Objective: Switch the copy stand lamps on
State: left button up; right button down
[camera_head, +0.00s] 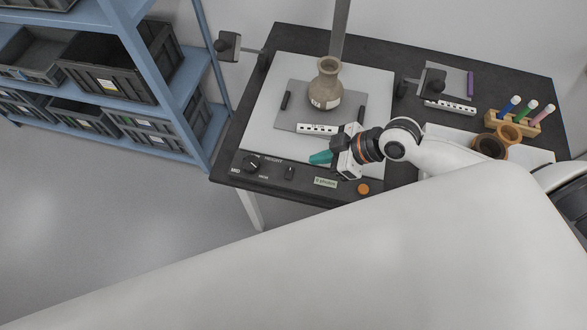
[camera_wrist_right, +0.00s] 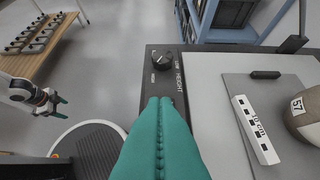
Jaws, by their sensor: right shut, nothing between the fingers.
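The copy stand's white baseboard (camera_head: 262,118) lies on a black table. On its front strip are a black knob (camera_head: 252,162), which also shows in the wrist view (camera_wrist_right: 190,60), a small black switch (camera_head: 290,173) and an orange button (camera_head: 363,189). The left lamp (camera_head: 229,45) and right lamp (camera_head: 435,80) are dark heads; I see no glow. My right gripper (camera_head: 320,157), with teal fingers, is shut and empty above the front strip, right of the switch. In the wrist view its fingers hide part of the strip. My left gripper (camera_wrist_right: 53,106) looks open, away from the table.
A tan vase (camera_head: 328,85) stands on the grey mat behind a scale bar (camera_head: 318,129). A rack of pens (camera_head: 520,123) and brown rings (camera_head: 490,147) are at right. Blue shelving (camera_head: 130,40) with bins stands at left. Floor in front is clear.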

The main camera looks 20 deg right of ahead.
jog(key=p, duration=0.1)
send_over(289, 173)
jog(key=s, duration=0.2)
jog(key=f, duration=0.5)
jog(key=shift+w+d+f, duration=0.25)
jog(key=shift+d+f, duration=0.1)
notch_tip(289, 173, down, 3)
jog(key=shift+r+p, duration=0.1)
jog(key=shift+p, duration=0.2)
jog(key=shift+f, duration=0.8)
jog(key=shift+f, duration=0.15)
